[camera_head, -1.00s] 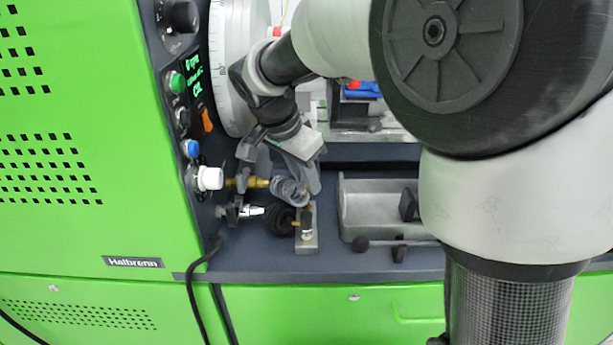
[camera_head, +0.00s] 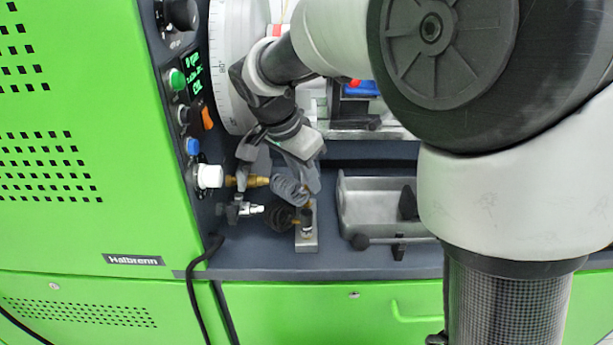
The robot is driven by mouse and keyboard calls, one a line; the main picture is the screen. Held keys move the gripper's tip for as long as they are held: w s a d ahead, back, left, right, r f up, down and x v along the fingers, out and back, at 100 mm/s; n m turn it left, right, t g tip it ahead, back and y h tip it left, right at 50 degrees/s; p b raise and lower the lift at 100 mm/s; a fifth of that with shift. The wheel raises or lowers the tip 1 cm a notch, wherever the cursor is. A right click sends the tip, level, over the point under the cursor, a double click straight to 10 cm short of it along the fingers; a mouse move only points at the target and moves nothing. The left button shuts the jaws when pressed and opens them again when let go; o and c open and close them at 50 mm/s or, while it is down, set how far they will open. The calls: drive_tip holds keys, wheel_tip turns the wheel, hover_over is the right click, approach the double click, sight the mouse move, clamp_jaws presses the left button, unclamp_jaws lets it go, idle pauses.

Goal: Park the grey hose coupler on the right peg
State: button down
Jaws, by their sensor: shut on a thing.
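My gripper (camera_head: 308,188) points down beside the grey coiled hose (camera_head: 288,187), just above and behind the small metal peg block (camera_head: 306,243). It is shut on the end of the grey hose, which I take to be the grey coupler; the fingers mostly hide it. A brass tip shows just below the fingers. The block carries a dark upright part (camera_head: 307,222) and a small brass part at its left. I cannot tell the right peg clearly, nor whether the coupler touches it.
A black coiled hose (camera_head: 280,219) lies left of the block. A grey metal tray (camera_head: 375,228) stands right. Bare bench lies in front of the block.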

drive_tip(key=shift+f, duration=1.1)
idle(0.6)
drive_tip(key=c, duration=1.1)
unclamp_jaws()
drive_tip(key=shift+r+p, duration=2.5)
drive_tip(key=shift+r, duration=1.3)
